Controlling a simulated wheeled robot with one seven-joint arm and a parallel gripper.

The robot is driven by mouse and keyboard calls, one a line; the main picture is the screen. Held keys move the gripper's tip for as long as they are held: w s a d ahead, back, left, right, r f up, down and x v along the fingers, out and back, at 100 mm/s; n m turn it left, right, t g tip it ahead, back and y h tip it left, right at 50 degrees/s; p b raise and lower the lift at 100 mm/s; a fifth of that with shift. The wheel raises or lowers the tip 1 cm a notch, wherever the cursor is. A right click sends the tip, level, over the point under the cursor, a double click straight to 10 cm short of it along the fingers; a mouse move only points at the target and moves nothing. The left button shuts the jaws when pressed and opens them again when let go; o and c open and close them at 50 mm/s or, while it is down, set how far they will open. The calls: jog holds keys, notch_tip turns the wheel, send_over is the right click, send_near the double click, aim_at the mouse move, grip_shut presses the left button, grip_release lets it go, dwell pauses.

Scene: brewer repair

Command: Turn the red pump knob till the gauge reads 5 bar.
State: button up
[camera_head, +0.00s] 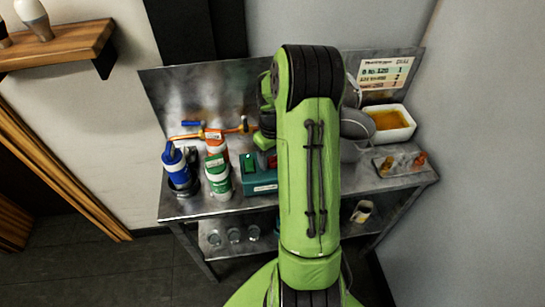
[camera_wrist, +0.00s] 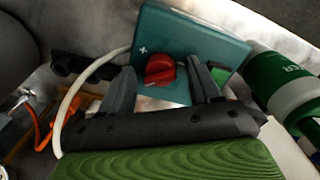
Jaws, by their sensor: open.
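The red pump knob (camera_wrist: 160,69) sits on the face of a teal pump box (camera_wrist: 205,42) in the wrist view. A plus mark is printed beside it. My gripper (camera_wrist: 162,85) is open, with one finger on each side of the knob; I cannot tell whether either finger touches it. In the head view the teal box (camera_head: 262,184) stands on the steel bench, partly hidden behind my green arm. A small bit of red shows at the arm's edge. No gauge reading can be made out in either view.
On the steel bench (camera_head: 195,208), green-and-white (camera_head: 218,178) and blue (camera_head: 178,166) containers stand left of the teal box. A white tray of amber liquid (camera_head: 391,122) is at the right. A white cable (camera_wrist: 72,98) loops beside my gripper. A wooden shelf (camera_head: 60,46) is upper left.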

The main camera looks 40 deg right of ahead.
aim_at(272, 157)
jog(key=shift+c, duration=0.4)
jog(key=c, duration=1)
jog(key=shift+o, duration=0.2)
jog(key=m, duration=0.4)
jog(key=shift+m+b, duration=0.35)
jog(key=shift+m, duration=0.05)
jog(key=o, duration=1)
jog(key=shift+o, duration=0.2)
notch_tip(272, 157, up, 16)
jog(key=p, duration=0.2)
jog(key=shift+f, duration=0.15)
